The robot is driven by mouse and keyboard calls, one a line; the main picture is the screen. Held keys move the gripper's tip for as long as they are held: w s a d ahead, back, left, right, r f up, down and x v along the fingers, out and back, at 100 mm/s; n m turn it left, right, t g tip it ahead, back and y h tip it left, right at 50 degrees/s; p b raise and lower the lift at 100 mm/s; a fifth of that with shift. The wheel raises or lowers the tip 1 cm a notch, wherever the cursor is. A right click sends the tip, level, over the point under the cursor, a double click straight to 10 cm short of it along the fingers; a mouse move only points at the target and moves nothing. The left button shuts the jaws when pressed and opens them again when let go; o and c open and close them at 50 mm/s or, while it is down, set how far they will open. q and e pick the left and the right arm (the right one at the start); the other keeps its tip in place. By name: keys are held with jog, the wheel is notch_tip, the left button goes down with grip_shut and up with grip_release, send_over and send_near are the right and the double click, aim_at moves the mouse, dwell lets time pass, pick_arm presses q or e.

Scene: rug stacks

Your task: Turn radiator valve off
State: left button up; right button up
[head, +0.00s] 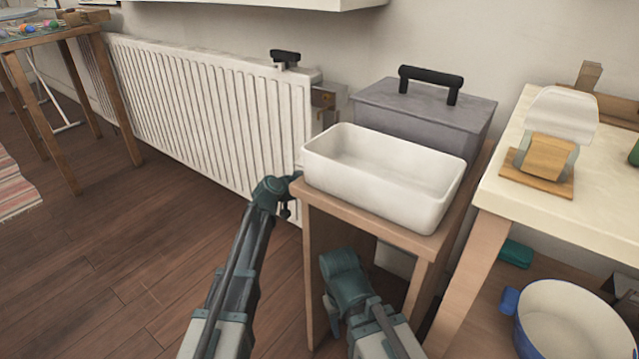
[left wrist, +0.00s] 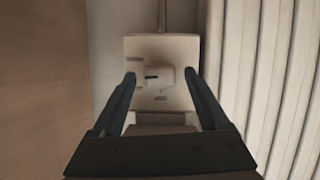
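In the left wrist view a pale square plate (left wrist: 140,48) carries a small pale knob (left wrist: 163,76) with a dark line lying crosswise at its left. My left gripper (left wrist: 160,80) is open, with one dark finger on each side of the knob and gaps between. I cannot tell how far in front of the knob the fingertips are. The white ribbed radiator (head: 200,110) runs along the wall in the head view, and its ribs (left wrist: 270,80) are at the right of the left wrist view. In the head view my left gripper and the knob are hidden. My right gripper does not show.
A wooden stand (head: 310,245) holding a white basin (head: 440,205) and a grey lidded box (head: 425,112) stands close right of my left arm. A pale-topped table (head: 500,205) is further right.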

pick_arm(q)
grip_shut()
dwell(0.3)
jog(key=shift+w+a+f+n+g+h+b, duration=0.1)
jog(key=shift+n+g+h+b, duration=0.45)
jog(key=shift+n, duration=0.6)
jog(key=shift+w+a+f+n+g+h+b, duration=0.1)
jog(key=shift+n+g+h+b, duration=0.15)
jog(key=shift+n+h+b, duration=0.55)
jog(key=shift+n, duration=0.45)
grip_release()
jog(key=shift+r, duration=0.1)
